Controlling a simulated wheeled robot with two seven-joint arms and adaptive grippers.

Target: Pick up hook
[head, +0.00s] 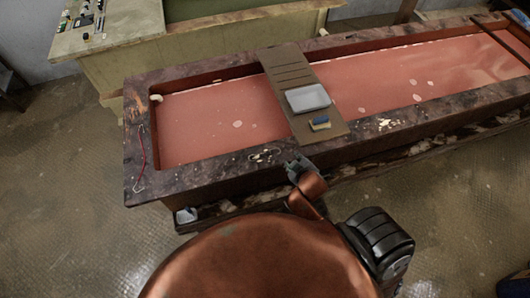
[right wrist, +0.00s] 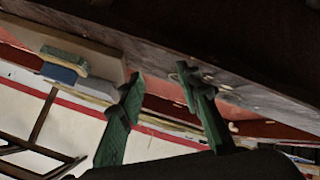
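A thin red rod with pale curved ends, which looks like the hook (head: 143,158), lies on the dark rim at the left end of the long trough (head: 215,165) in the head view. My right gripper (head: 298,167) is at the trough's near edge, below the board and well to the right of the hook. In the right wrist view its two green fingers (right wrist: 160,77) stand apart with nothing between them. The hook cannot be made out in that view. My left gripper does not show.
A brown board (head: 284,72) spans the trough, holding a pale tray (head: 308,98) and a blue-and-tan sponge-like block (head: 320,124). Pale scraps (head: 265,155) lie on the near rim. A cream cabinet (head: 200,55) stands behind. The floor at left is clear.

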